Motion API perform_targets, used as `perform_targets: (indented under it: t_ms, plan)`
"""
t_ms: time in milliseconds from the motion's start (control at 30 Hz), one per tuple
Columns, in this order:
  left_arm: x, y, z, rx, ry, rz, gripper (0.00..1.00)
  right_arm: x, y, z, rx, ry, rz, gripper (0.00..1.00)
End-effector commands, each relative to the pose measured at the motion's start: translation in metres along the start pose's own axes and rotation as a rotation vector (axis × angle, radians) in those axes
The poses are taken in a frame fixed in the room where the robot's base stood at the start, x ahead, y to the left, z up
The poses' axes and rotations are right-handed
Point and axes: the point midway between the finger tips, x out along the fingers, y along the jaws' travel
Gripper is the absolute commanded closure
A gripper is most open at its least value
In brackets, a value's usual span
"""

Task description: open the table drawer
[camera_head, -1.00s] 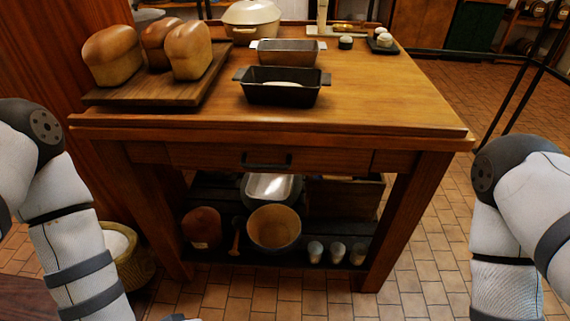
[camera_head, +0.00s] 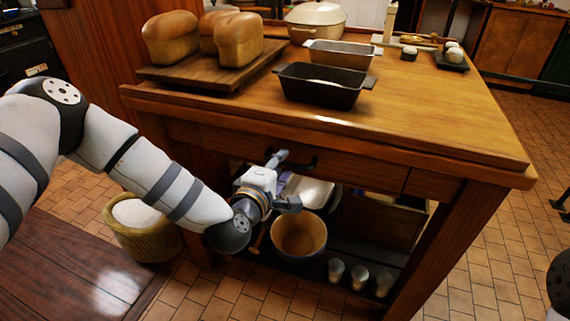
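The wooden table (camera_head: 440,120) stands in front of me. Its drawer (camera_head: 350,167) is a flat front under the tabletop and looks closed, flush with the frame. The dark drawer handle (camera_head: 312,162) shows in part behind my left gripper. My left gripper (camera_head: 285,178) is at the drawer front by the handle's left part. One finger reaches up toward the handle and another part sticks out lower to the right, with a gap between them, so it looks open. I cannot tell whether it touches the handle. My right gripper is out of view; only a bit of my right arm shows at the right edge.
On the tabletop are bread loaves (camera_head: 238,40) on a board (camera_head: 190,76), a dark loaf pan (camera_head: 318,88), a lighter pan (camera_head: 340,54) and a lidded pot (camera_head: 316,20). Below, a shelf holds a bucket (camera_head: 299,236) and small cups (camera_head: 358,276). A basket (camera_head: 145,240) stands left.

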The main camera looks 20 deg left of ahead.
Motion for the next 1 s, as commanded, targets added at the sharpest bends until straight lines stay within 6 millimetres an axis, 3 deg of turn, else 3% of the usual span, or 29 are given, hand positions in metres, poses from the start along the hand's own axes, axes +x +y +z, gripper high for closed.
perform_targets:
  t_ms: [133, 433, 567, 600, 1000]
  plan:
    - [0.018, -0.002, 0.000, 0.002, -0.001, -0.001, 0.69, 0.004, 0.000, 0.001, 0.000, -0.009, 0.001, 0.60]
    - [0.022, 0.000, 0.001, 0.001, -0.002, -0.001, 0.69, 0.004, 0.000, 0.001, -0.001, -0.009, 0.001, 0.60]
    - [0.022, 0.000, 0.001, 0.002, -0.002, -0.002, 0.98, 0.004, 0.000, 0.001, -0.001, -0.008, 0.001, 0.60]
    - [0.022, -0.001, 0.001, 0.002, -0.002, -0.002, 1.00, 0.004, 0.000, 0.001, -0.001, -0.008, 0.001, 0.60]
    - [0.021, -0.001, -0.007, 0.002, 0.000, -0.002, 1.00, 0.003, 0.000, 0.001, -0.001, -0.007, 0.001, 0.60]
